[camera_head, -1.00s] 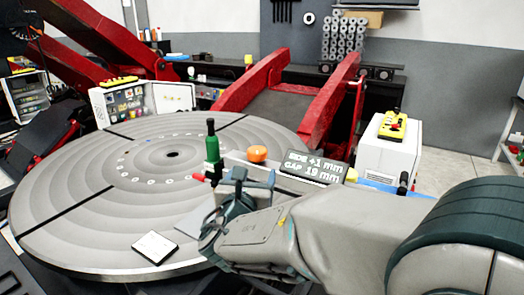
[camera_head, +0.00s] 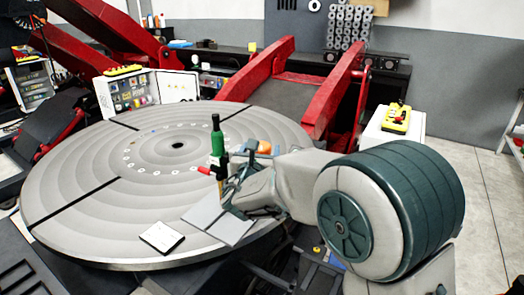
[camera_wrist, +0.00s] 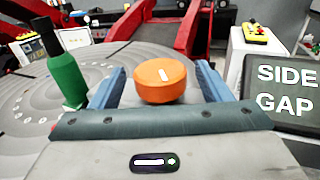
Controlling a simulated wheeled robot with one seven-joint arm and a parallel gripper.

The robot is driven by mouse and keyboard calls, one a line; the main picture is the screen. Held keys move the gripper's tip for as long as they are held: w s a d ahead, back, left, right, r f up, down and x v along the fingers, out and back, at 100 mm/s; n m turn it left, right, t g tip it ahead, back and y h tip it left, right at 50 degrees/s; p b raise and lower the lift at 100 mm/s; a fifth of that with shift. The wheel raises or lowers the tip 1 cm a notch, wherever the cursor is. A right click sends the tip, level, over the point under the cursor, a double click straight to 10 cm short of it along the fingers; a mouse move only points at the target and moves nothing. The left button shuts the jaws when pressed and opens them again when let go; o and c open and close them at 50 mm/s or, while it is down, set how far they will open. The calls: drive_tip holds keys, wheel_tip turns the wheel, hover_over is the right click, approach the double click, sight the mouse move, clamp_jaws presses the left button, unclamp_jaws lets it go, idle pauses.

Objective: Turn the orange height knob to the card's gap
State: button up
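The orange height knob (camera_wrist: 160,80) is a short round cap with a white mark on its top. My gripper (camera_wrist: 160,86) is open, with one blue finger on each side of the knob and a narrow gap visible at each side. In the head view the knob (camera_head: 264,147) is partly hidden behind my gripper (camera_head: 252,152). A dark display (camera_wrist: 285,92) at the right of the wrist view reads SIDE and GAP; its numbers are cut off. A white card (camera_head: 161,237) lies on the front of the round table; its writing is too small to read.
A green bottle-shaped part (camera_wrist: 68,75) with a black neck stands close to my left finger. The large grey round table (camera_head: 90,215) is mostly bare. A white cabinet with a yellow control box (camera_head: 396,118) stands at right, and red arms (camera_head: 340,90) rise behind.

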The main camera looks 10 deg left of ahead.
drive_tip(key=c, duration=0.9)
drive_tip(key=shift+o, duration=0.2)
drive_tip(key=shift+w+d, duration=0.1)
drive_tip(key=shift+d, duration=0.2)
drive_tip(key=shift+a, duration=0.3)
drive_tip(key=shift+a+m+h, duration=0.1)
drive_tip(key=shift+m+h, duration=0.2)
drive_tip(key=shift+h, duration=0.2)
drive_tip(key=m+h, duration=0.1)
drive_tip(key=h, duration=0.1)
drive_tip(key=m+g+h+p, duration=0.1)
drive_tip(key=m+h, duration=0.1)
drive_tip(key=h, duration=0.1)
drive_tip(key=m+g+h, duration=0.1)
drive_tip(key=m+h, duration=0.1)
drive_tip(key=h, duration=0.1)
drive_tip(key=shift+a+p, duration=0.4)
drive_tip(key=m+g+h+p, duration=0.1)
drive_tip(key=m+g+h, duration=0.1)
drive_tip(key=m+g+h+p, duration=0.2)
drive_tip(key=h, duration=0.1)
drive_tip(key=shift+w+a+r+m+p, duration=0.1)
drive_tip(key=shift+w+a+m+p, duration=0.1)
drive_tip(key=shift+m+p, duration=0.15)
drive_tip(key=shift+w+a+f+m+g+h+p, duration=0.1)
drive_tip(key=shift+m+g+h+p, duration=0.25)
drive_tip(key=shift+m+g+h, duration=0.75)
drive_tip(key=shift+w+f+m+g+h+p, duration=0.1)
drive_tip(key=shift+m+g+h+p, duration=0.5)
drive_tip(key=shift+g, duration=0.9)
